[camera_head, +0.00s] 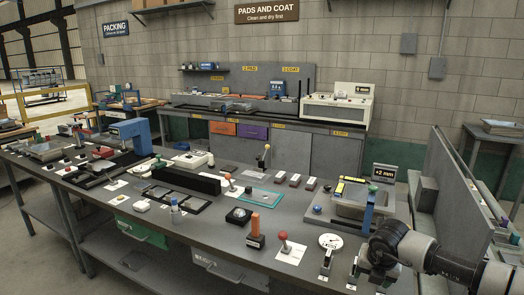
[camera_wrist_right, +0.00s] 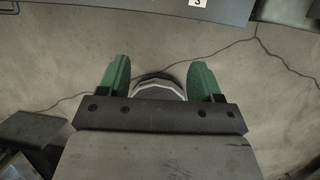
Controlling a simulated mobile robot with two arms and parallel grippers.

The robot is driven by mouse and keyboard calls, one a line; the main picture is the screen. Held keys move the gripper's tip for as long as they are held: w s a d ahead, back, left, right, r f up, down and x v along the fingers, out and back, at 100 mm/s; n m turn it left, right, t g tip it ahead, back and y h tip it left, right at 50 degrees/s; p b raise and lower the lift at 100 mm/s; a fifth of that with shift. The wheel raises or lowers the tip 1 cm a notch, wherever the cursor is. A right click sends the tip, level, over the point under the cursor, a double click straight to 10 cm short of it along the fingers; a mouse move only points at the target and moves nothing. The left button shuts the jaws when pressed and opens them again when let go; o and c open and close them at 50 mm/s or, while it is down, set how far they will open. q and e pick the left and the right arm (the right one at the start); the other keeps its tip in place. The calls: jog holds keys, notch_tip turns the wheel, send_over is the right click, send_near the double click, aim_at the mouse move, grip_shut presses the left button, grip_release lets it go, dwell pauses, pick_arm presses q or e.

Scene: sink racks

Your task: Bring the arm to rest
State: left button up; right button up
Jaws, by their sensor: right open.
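My right arm (camera_head: 405,247) comes in at the lower right of the head view, at the bench's right front corner. In the right wrist view my right gripper (camera_wrist_right: 159,80) has its two green fingers spread apart. No object is gripped between them. A round pale thing with a dark rim (camera_wrist_right: 159,89) shows beyond the finger gap, partly hidden by the gripper's body; I cannot tell what it is. The wrist camera looks mostly at bare floor (camera_wrist_right: 60,65). My left gripper is in neither view.
The long grey bench (camera_head: 215,235) holds many small parts. Near my right arm are a round white dial (camera_head: 330,241), a red-knobbed post (camera_head: 283,237), an orange-handled tool (camera_head: 255,228) and a +2 mm display (camera_head: 384,171). A grey upright panel (camera_head: 455,190) stands right of the bench.

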jog(key=s+a+f+m+y, duration=0.2)
jog(key=a+f+y, duration=0.7)
jog(key=a+f, duration=0.4)
jog(key=s+a+f+m+t+y, duration=0.1)
jog(key=s+f+m+t+y, duration=0.3)
jog(key=f+m, duration=0.65)
jog(key=s+d+f+m+h, duration=0.4)
jog(key=s+f+m+h, duration=0.15)
jog(key=s+f, duration=0.5)
jog(key=s+d+f+m+h, duration=0.4)
jog(key=s+f+m+h, duration=0.15)
jog(key=s+f, duration=0.5)
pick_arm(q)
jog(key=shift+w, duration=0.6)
pick_arm(e)
jog(key=s+f+m+g, duration=0.2)
jog(key=s+f+g, duration=0.1)
jog(key=s, duration=1)
jog(key=s+d+f+m+g+h, duration=0.1)
jog(key=s+f+m+g, duration=0.2)
jog(key=s, duration=1)
jog(key=shift+d+f+g, duration=0.2)
jog(key=shift+f+g, duration=0.2)
jog(key=shift+f, duration=0.45)
